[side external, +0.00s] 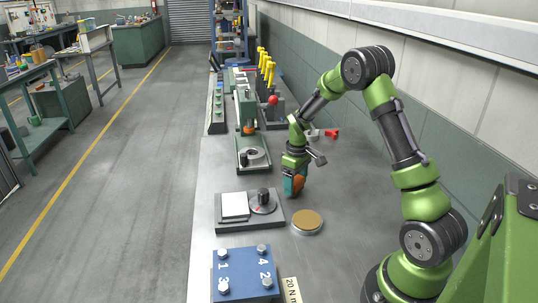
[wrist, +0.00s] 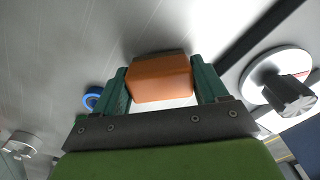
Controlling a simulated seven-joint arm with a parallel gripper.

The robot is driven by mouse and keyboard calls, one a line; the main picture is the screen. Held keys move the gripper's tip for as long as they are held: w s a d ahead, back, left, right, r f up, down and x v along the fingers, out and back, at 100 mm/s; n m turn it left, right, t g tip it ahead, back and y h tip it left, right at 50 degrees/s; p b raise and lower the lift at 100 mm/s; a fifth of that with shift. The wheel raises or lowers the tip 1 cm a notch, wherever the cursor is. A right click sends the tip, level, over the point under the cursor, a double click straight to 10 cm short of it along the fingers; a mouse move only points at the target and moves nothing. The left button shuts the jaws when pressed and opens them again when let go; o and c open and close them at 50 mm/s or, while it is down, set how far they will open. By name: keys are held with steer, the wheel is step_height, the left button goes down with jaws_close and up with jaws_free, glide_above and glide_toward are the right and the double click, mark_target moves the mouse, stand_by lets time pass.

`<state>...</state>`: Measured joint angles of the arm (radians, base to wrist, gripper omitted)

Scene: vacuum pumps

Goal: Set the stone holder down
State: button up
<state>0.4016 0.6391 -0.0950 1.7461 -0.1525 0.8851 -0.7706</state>
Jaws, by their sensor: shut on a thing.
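My gripper (side external: 294,186) points down over the grey bench, in the middle of the side view. Its teal fingers are shut on an orange block (side external: 299,183), which I take to be the stone holder. In the wrist view the orange block (wrist: 160,78) sits between the two fingers (wrist: 161,74), with its front face clear. Its lower end is close to the bench top; whether it touches I cannot tell.
A round tan-topped disc (side external: 307,222) lies just in front of my gripper. A dark tray (side external: 278,222) with a white pad (side external: 234,206) and a knobbed disc (side external: 263,201) is to the left. A blue bolted block (side external: 244,272) stands nearer. Bare bench (side external: 345,205) lies to the right.

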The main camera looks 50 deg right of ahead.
steer(key=shift+f, duration=0.25)
steer(key=o, duration=1.1)
steer(key=shift+c, duration=0.2)
steer(key=shift+r, duration=0.1)
step_height(320, 180, up, 17)
jaws_close()
stand_by(0.3)
stand_by(0.6)
stand_by(0.3)
